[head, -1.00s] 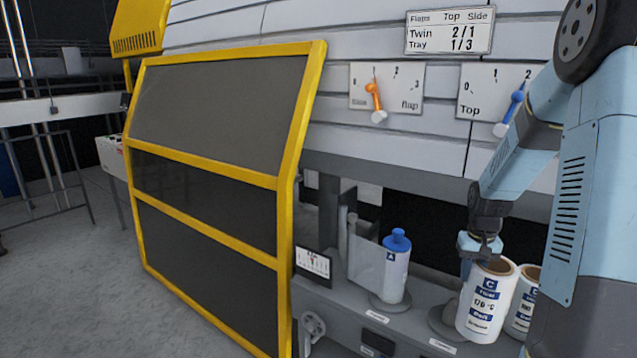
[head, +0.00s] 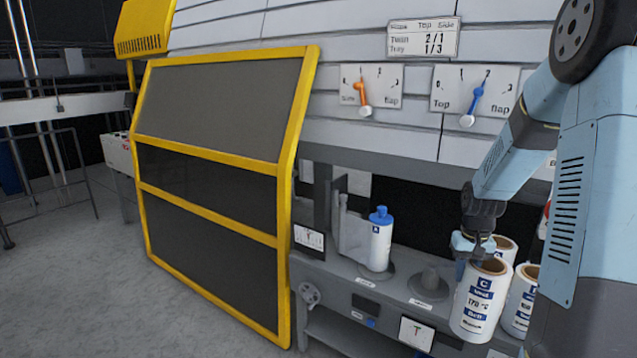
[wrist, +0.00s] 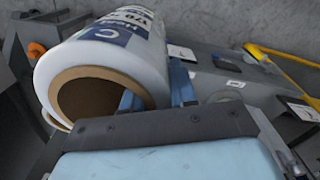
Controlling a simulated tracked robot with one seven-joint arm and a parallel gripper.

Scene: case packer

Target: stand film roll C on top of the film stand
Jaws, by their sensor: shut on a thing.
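Film roll C (head: 477,308) is a white cylinder with a blue C label and a brown cardboard core, held upright at the right of the head view. My gripper (head: 478,256) is shut on its upper rim. In the wrist view the roll (wrist: 110,45) fills the upper left, with my gripper's fingers (wrist: 160,95) at its wall near the open core.
More white rolls (head: 520,300) stand beside and behind roll C. A yellow-framed guard (head: 287,200) closes off the left. Dials (head: 474,92) are on the panel above.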

